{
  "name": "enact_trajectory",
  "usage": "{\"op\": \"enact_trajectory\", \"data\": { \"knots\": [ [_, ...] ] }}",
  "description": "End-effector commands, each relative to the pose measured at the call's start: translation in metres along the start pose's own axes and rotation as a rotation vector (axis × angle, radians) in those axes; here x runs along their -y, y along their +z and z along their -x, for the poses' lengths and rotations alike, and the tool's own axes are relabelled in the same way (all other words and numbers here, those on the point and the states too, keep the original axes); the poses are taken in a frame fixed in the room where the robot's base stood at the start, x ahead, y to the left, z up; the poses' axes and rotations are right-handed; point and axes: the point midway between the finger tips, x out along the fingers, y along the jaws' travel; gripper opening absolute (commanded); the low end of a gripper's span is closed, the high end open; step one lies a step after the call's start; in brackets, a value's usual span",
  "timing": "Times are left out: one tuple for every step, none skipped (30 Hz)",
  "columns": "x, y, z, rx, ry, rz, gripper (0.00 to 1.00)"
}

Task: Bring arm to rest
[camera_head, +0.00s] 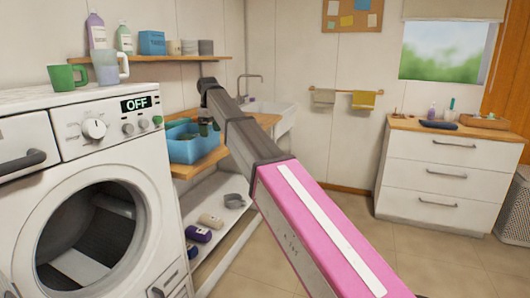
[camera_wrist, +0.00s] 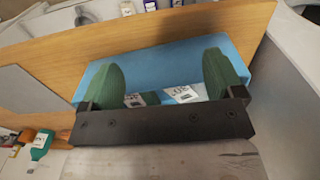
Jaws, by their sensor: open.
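My arm reaches from the lower right to the upper left in the head view. My gripper (camera_head: 206,130) hangs over the blue bin (camera_head: 184,152) on the wooden counter. In the wrist view, my gripper (camera_wrist: 172,84) is open, with its two green finger pads wide apart and no object held between them. The blue bin (camera_wrist: 150,56) lies beyond the pads in that view. White labelled items (camera_wrist: 182,93) show between the fingers, apparently inside the bin. The fingertips' height above the bin is hard to tell.
A wall shelf (camera_head: 160,58) holds bottles. A white drawer cabinet (camera_head: 445,170) stands at right. The floor between is clear.

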Motion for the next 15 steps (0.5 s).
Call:
{"op": "enact_trajectory", "data": {
  "knots": [
    [-0.002, 0.008, -0.011, 0.002, -0.001, -0.016, 0.87],
    [-0.003, 0.012, -0.017, 0.002, -0.002, -0.025, 0.87],
    [-0.006, 0.018, -0.024, 0.002, -0.002, -0.041, 0.87],
    [-0.007, 0.022, -0.031, 0.002, -0.001, -0.053, 0.87],
    [-0.009, 0.026, -0.037, 0.001, -0.001, -0.064, 0.87],
    [-0.011, 0.033, -0.047, 0.002, -0.002, -0.081, 0.87],
    [-0.013, 0.038, -0.054, 0.002, -0.002, -0.095, 0.87],
    [-0.015, 0.044, -0.062, 0.002, -0.002, -0.111, 0.87],
    [-0.018, 0.053, -0.073, 0.002, -0.001, -0.131, 0.87],
    [-0.019, 0.060, -0.083, 0.003, -0.002, -0.149, 0.87],
    [-0.021, 0.067, -0.093, 0.003, -0.002, -0.168, 0.87],
    [-0.023, 0.079, -0.108, 0.002, -0.002, -0.196, 0.87],
    [-0.025, 0.089, -0.120, 0.003, -0.002, -0.221, 0.87],
    [-0.026, 0.100, -0.132, 0.003, -0.002, -0.245, 0.87],
    [-0.028, 0.115, -0.151, 0.004, -0.003, -0.283, 0.87]
  ]
}}
